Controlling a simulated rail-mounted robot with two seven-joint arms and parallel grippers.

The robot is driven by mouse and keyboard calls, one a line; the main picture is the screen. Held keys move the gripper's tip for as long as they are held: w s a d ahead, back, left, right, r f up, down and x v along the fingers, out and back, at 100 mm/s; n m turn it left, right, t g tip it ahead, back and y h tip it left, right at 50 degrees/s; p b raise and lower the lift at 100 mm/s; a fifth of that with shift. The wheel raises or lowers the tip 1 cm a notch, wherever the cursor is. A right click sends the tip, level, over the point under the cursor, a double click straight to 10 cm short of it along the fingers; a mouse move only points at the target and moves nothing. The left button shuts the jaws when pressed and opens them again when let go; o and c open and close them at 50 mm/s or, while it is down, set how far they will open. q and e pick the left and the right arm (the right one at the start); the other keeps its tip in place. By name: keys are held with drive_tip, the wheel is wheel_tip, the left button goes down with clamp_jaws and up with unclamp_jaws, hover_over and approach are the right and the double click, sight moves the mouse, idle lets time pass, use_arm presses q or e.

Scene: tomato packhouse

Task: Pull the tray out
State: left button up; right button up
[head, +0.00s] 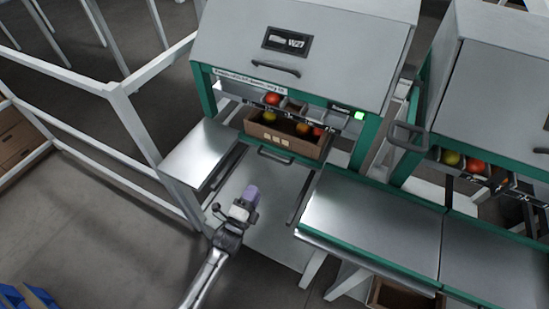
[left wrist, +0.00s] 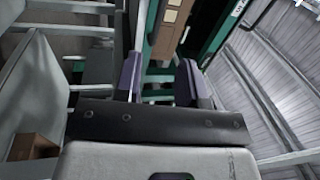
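The tray (head: 243,140) is at the station marked W27, with a dark bar handle (head: 275,154) on its front. A brown cardboard box (head: 285,142) with red and yellow tomatoes stands on it. My left gripper (head: 251,192) is in front of and below the handle, apart from it in the head view. In the left wrist view its two purple fingers (left wrist: 163,82) are spread with a gap between them, and nothing is seen held. The brown box (left wrist: 172,25) shows ahead of the fingers. My right gripper is not in view.
Metal side tables stand left (head: 203,152) and right (head: 375,220) of the opening. Dark rails (head: 301,196) flank the gap between them. A white frame (head: 125,110) is at left. A second station (head: 500,85) is at right.

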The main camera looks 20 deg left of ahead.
sight(272, 158)
use_arm(q)
drive_tip(key=b+x, duration=0.4)
drive_tip(key=x, duration=1)
drive_tip(key=shift+c, duration=0.4)
clamp_jaws()
